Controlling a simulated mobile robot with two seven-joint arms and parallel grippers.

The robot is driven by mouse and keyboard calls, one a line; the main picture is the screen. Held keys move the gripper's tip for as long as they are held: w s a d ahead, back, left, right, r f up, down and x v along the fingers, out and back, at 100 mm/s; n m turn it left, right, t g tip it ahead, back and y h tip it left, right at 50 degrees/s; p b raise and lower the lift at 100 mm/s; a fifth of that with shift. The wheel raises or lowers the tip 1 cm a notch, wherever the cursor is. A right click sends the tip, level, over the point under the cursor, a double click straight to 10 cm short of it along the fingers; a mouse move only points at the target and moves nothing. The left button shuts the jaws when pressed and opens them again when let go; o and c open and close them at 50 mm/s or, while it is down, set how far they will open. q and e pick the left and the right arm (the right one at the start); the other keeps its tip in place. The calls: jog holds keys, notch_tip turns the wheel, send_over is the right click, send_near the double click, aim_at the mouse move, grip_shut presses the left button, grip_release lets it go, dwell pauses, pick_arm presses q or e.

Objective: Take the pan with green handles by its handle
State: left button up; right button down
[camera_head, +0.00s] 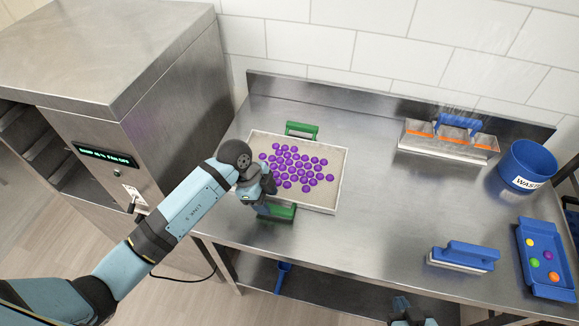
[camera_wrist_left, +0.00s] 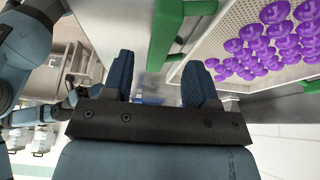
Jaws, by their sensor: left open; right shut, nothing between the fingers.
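The pan (camera_head: 330,207) is a pale tray full of purple gummies, flat on the steel table. It has a far green handle (camera_head: 302,130) and a near green handle (camera_head: 277,212). My left gripper (camera_head: 266,194) is open at the near handle, partly covering it. In the left wrist view, the green handle (camera_wrist_left: 165,38) shows between and just beyond the open fingers (camera_wrist_left: 160,80); I cannot tell whether they touch it. The pan's edge and purple gummies (camera_wrist_left: 268,42) are at upper right. Part of my right gripper (camera_head: 409,314) shows at the bottom edge, away from the pan.
A steel machine (camera_head: 130,100) stands left of the table. A blue-handled metal tool (camera_head: 450,138) lies at the back. The table middle (camera_head: 385,205) is clear.

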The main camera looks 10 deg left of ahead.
aim_at(273, 207)
pick_arm(q)
jog(key=p+x, duration=0.1)
jog(key=x, duration=0.2)
jog(key=shift+d+f, duration=0.45)
jog(key=shift+f, duration=0.25)
jog(key=shift+c, duration=0.2)
grip_shut()
jog(key=shift+r, duration=0.15)
notch_tip(273, 207, up, 20)
jog(key=b, duration=0.2)
